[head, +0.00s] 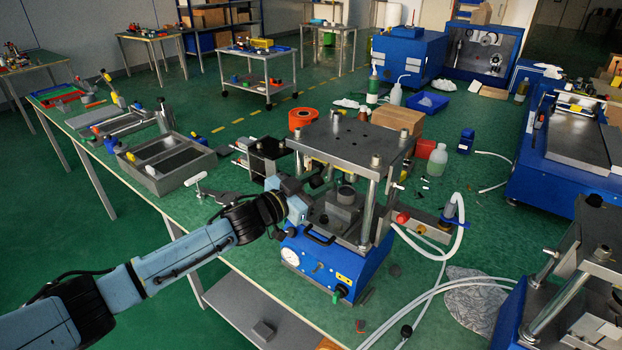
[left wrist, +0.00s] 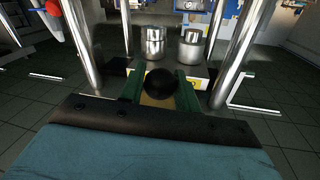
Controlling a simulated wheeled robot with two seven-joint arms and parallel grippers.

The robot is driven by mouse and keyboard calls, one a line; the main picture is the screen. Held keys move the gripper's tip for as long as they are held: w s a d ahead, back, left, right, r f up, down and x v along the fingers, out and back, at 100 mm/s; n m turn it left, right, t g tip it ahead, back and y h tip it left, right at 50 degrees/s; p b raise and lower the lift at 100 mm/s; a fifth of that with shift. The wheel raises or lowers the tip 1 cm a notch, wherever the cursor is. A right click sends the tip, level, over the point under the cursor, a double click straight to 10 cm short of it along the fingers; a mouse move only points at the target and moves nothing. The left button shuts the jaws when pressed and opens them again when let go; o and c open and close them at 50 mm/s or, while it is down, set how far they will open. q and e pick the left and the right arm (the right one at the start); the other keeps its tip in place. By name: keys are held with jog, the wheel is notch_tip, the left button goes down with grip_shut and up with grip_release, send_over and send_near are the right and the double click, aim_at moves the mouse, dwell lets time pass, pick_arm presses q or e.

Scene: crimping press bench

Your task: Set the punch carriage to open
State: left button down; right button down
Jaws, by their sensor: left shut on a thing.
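The press (head: 330,265) has a blue base, steel posts and a thick grey top plate (head: 350,138). My left gripper (head: 318,182) reaches in between its posts from the left, under the top plate. In the left wrist view its two green fingers (left wrist: 160,88) are shut on a round black knob (left wrist: 160,82). Just beyond the knob is the punch carriage (left wrist: 203,73), a pale bar with a yellow mark. Two shiny metal cylinders (left wrist: 155,45) show behind it. The arm hides part of the carriage in the head view, so its exact position is hard to tell. My right gripper is not in view.
A grey divided tray (head: 168,160) stands left on the green bench. A second machine (head: 560,290) stands at the right edge.

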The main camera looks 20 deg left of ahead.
pick_arm(q)
jog(key=d, duration=0.1)
jog(key=s+d, duration=0.1)
jog(key=d, duration=0.1)
jog(key=s+d+p, duration=0.1)
jog(key=d, duration=0.1)
jog(key=shift+d, duration=0.15)
jog(key=c, duration=1.1)
grip_release()
jog(key=shift+d, duration=0.15)
jog(key=shift+o, duration=0.2)
jog(key=v, duration=1.3)
jog(key=shift+s+a+b, duration=0.15)
jog(key=shift+a+b, duration=0.05)
jog(key=shift+b, duration=0.1)
